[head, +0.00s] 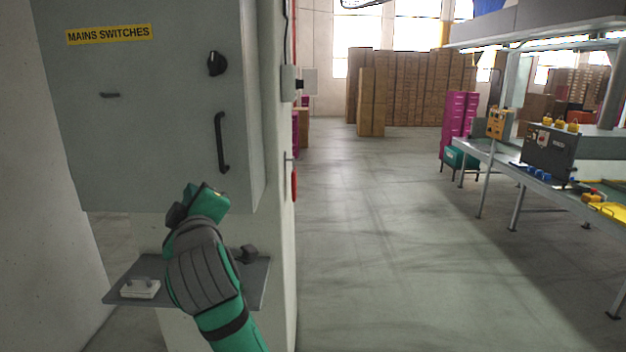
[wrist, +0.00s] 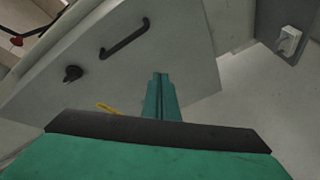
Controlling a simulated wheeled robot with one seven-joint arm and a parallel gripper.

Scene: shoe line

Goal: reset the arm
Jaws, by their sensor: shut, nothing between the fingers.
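My green arm rises from the bottom of the head view, in front of the grey cabinet (head: 150,120) labelled "MAINS SWITCHES". The arm's end is near the cabinet's lower edge, and the fingertips are hidden there behind my own wrist. In the wrist view my gripper (wrist: 161,85) shows with its two green fingers together and nothing between them. It points toward the cabinet door (wrist: 150,60). The door's black handle (head: 221,143) is above and right of my arm's end in the head view. It also shows in the wrist view (wrist: 125,38), apart from the fingers.
A small grey shelf (head: 255,290) with a white object (head: 140,289) on it lies below the cabinet, close to my arm. A black rotary knob (head: 216,63) is on the door. A long workbench (head: 540,185) stands at right. The floor (head: 380,230) between is clear.

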